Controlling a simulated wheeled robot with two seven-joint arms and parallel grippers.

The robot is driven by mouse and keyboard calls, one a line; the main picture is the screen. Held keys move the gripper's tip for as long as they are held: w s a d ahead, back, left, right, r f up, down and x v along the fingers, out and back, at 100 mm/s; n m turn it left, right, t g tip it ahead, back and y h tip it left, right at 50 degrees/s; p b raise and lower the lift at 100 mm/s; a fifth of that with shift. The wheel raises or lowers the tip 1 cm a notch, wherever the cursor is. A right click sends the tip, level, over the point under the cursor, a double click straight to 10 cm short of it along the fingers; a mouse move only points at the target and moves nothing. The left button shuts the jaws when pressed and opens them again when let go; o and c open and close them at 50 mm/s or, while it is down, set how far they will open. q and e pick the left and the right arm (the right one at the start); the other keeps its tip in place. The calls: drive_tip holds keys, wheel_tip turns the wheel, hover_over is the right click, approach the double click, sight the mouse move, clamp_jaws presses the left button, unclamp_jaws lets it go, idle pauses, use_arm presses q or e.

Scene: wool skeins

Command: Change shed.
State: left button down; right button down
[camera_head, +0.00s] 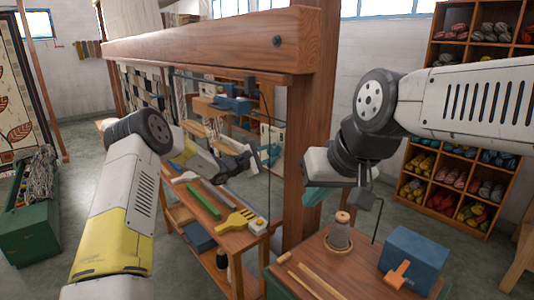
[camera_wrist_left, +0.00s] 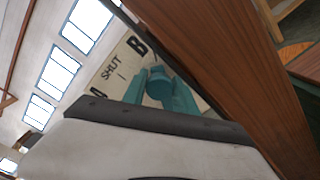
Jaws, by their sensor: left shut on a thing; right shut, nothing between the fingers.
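A pale plate (camera_head: 275,136) is fixed by the wooden loom frame (camera_head: 210,50). In the left wrist view the plate (camera_wrist_left: 122,65) carries the letters A and B with the word SHUT between them. My left gripper (camera_head: 258,157) is at the plate, its teal fingers shut around a rounded teal knob (camera_wrist_left: 158,84). The knob shows just below the B in that slanted view; its exact setting I cannot tell. The fingers partly hide it. My right gripper (camera_head: 313,195) hangs shut and empty, right of the loom post, above the near table.
A low bench (camera_head: 225,240) holds a yellow fork-like tool (camera_head: 236,221) and a green stick (camera_head: 203,203). The near table (camera_head: 335,268) holds a spool (camera_head: 340,235), wooden sticks and a blue box (camera_head: 412,260). Yarn shelves (camera_head: 455,180) stand behind on the right. The thick post (camera_head: 307,130) separates my grippers.

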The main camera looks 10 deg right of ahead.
use_arm(q)
drive_tip(key=shift+w+a+f, duration=0.1)
drive_tip(key=shift+a+f, duration=0.05)
drive_tip(key=shift+a, duration=0.1)
drive_tip(key=c, duration=1)
unclamp_jaws()
drive_tip(key=shift+d, duration=0.15)
drive_tip(key=v, duration=0.7)
drive_tip(key=shift+s+a, duration=0.25)
drive_tip(key=shift+a, duration=0.1)
